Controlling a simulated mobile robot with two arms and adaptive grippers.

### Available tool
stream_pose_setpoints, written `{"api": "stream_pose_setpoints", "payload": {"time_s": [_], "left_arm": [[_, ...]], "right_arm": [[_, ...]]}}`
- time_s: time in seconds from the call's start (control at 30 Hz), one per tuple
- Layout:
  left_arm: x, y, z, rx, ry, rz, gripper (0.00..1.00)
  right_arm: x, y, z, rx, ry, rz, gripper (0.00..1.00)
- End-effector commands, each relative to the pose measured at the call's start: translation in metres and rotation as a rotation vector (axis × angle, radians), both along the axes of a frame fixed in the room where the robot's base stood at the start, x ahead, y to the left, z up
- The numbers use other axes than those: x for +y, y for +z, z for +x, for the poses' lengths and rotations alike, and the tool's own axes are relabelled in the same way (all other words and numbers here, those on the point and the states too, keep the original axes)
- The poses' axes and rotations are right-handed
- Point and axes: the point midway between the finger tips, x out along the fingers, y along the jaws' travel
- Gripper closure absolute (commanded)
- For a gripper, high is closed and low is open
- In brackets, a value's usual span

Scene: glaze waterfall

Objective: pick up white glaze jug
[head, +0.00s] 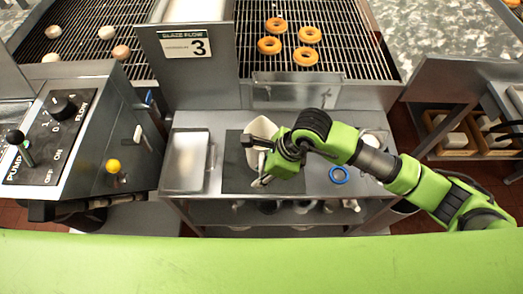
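The white glaze jug (253,158) is on or just above the dark mat (234,178) on the metal table. Only parts of its white body show, because my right gripper (262,143) covers the rest. The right arm comes in from the right, and its dark fingers are at the jug, overlapping it in the picture. I cannot tell whether the fingers are closed on the jug or only around or beside it. My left gripper is not clearly in view.
A metal tray (187,160) lies left of the mat. Behind stand a grate with several donuts (305,57) and a "Glaze Flow 3" sign (186,47). A control panel (48,130) with knobs is at left.

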Motion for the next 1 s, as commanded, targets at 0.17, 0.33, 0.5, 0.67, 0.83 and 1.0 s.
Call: {"api": "stream_pose_setpoints", "payload": {"time_s": [0.17, 0.33, 0.5, 0.67, 0.83, 1.0], "left_arm": [[0.000, 0.000, 0.000, 0.000, -0.001, 0.000, 0.69], [0.000, 0.000, 0.000, 0.000, -0.001, 0.000, 0.69], [0.000, 0.000, 0.000, 0.000, -0.001, -0.001, 0.69], [0.000, -0.001, 0.000, 0.000, -0.001, -0.001, 0.69], [0.000, -0.003, 0.000, 0.000, -0.001, -0.001, 0.69], [-0.001, -0.010, 0.000, 0.000, -0.001, -0.001, 0.69]], "right_arm": [[0.000, 0.000, 0.000, 0.000, 0.000, 0.000, 0.79], [0.000, 0.000, 0.000, 0.000, 0.000, 0.000, 1.00], [0.000, 0.002, 0.001, -0.003, 0.000, 0.002, 1.00], [0.000, 0.002, 0.001, -0.004, 0.000, 0.002, 1.00], [0.000, 0.005, 0.002, -0.005, 0.000, 0.002, 1.00], [0.001, 0.014, 0.002, -0.005, 0.000, 0.003, 1.00]]}}
